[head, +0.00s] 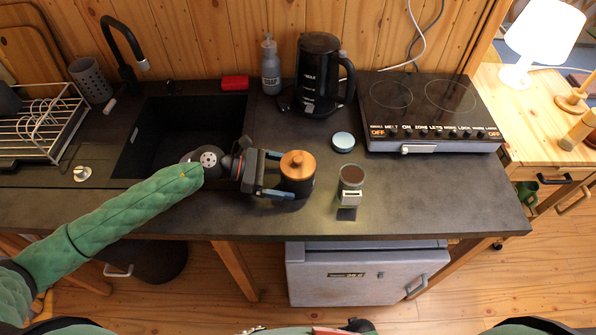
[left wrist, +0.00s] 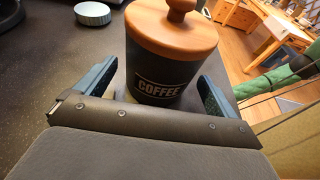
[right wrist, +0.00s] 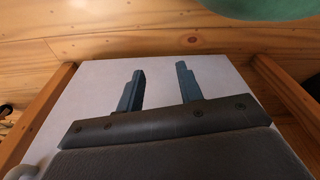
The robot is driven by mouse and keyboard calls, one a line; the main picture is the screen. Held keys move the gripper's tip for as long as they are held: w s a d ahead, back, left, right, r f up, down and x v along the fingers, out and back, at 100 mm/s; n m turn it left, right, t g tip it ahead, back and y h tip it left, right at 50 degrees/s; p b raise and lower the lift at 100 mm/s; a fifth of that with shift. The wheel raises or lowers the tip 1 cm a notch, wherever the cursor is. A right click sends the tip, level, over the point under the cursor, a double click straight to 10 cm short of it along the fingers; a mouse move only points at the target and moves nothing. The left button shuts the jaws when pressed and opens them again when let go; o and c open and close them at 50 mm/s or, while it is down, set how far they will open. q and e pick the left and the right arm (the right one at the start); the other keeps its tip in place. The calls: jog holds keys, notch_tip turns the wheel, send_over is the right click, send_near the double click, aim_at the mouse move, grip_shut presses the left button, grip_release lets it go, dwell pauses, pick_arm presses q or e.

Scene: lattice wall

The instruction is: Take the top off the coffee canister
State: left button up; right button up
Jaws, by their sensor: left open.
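The coffee canister (head: 297,184) stands upright on the dark counter in the head view, a black body with a wooden lid (head: 298,164) and a round knob on top. In the left wrist view the canister body (left wrist: 160,75) shows the word COFFEE, and the wooden lid (left wrist: 172,35) sits on it. My left gripper (head: 280,174) is open, with one finger on either side of the canister body, below the lid. I cannot tell whether the fingers touch it. My right gripper (right wrist: 160,80) is open and empty in the right wrist view, in front of a white surface.
A glass jar (head: 351,178) with dark contents stands to the right of the canister. A round blue-topped tin (head: 343,141) is behind it. A black kettle (head: 319,75), a hob (head: 428,107) and a sink (head: 160,125) surround the spot. Counter at front right is clear.

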pick_arm(q)
jog(key=shift+x, duration=1.35)
jog(key=c, duration=0.5)
jog(key=shift+c, duration=0.7)
